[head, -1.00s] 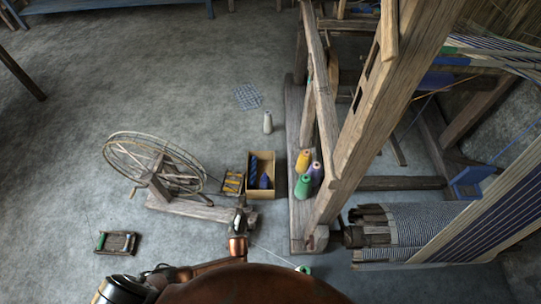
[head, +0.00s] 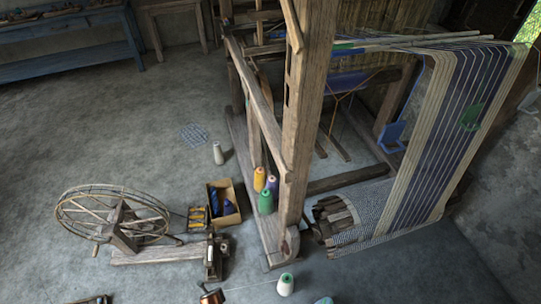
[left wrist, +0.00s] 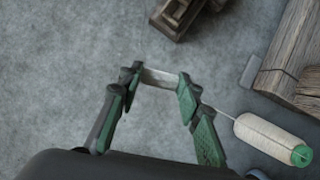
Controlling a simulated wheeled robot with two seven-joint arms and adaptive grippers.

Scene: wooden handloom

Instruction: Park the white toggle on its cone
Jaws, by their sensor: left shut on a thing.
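In the left wrist view my left gripper (left wrist: 158,84) is shut on the white toggle (left wrist: 160,77), a short pale bar held crosswise between its green-padded fingertips. A thin thread runs from beside the fingers to the white cone (left wrist: 268,136), which has a green top, at the right. The cone (head: 285,285) stands upright on the floor at the bottom of the head view, apart from the toggle. There the thread leads left to a copper-coloured part of my left arm at the bottom edge; the toggle cannot be made out. My right gripper is not in view.
A spinning wheel (head: 113,213) lies to the left, its spindle post (head: 212,262) close to my arm. A box (head: 224,211) and yellow, purple and green (head: 266,203) cones stand near the loom's post (head: 300,140). A grey-white cone (head: 218,154) stands farther back.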

